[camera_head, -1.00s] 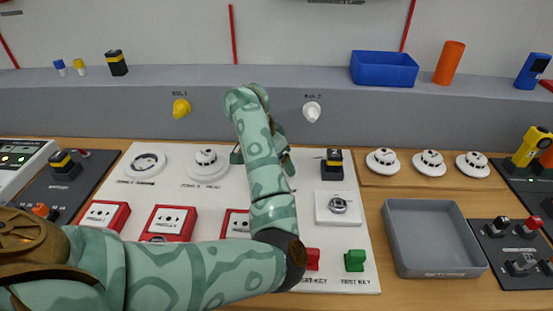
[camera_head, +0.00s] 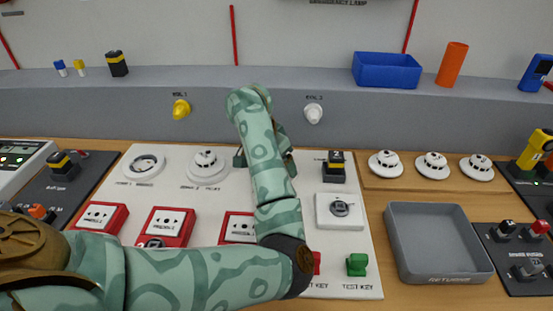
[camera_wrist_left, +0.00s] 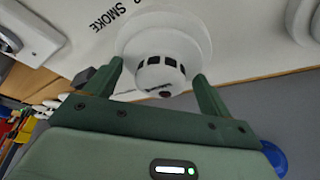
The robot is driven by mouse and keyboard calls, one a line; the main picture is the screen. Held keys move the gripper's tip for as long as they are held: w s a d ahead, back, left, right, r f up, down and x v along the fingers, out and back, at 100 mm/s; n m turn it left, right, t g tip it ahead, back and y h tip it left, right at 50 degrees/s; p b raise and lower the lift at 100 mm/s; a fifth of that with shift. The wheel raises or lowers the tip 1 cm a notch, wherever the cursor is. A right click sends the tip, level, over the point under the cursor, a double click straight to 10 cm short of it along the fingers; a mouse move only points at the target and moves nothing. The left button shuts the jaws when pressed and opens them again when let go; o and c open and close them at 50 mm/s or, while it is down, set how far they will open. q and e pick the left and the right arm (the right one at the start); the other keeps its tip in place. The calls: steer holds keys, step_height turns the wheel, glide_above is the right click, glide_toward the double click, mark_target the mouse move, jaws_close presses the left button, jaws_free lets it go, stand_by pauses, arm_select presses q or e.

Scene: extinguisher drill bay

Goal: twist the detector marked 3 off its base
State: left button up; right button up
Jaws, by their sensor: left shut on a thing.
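In the left wrist view a white round smoke detector (camera_wrist_left: 160,66) with dark slots sits at a round white base (camera_wrist_left: 140,22) on the white panel. My left gripper (camera_wrist_left: 157,80) has its green fingers on either side of the detector's body and is shut on it. Small dark marking on the detector is too blurred to read. "SMOKE" is printed on the panel beside it. In the head view my left gripper (camera_head: 284,146) is mostly hidden behind my own forearm, and the held detector is hidden too. My right gripper is not in view.
Another detector (camera_head: 207,161) and a ring-shaped base (camera_head: 144,165) are on the panel to the left. Several red call boxes (camera_head: 168,222) are in front. Three spare detectors (camera_head: 432,163) lie right, behind an empty grey tray (camera_head: 397,250). A blue bin (camera_head: 386,70) stands on the ledge.

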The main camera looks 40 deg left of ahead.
arm_select(q)
steer(key=shift+r+p, duration=1.8)
steer(key=shift+r, duration=1.2)
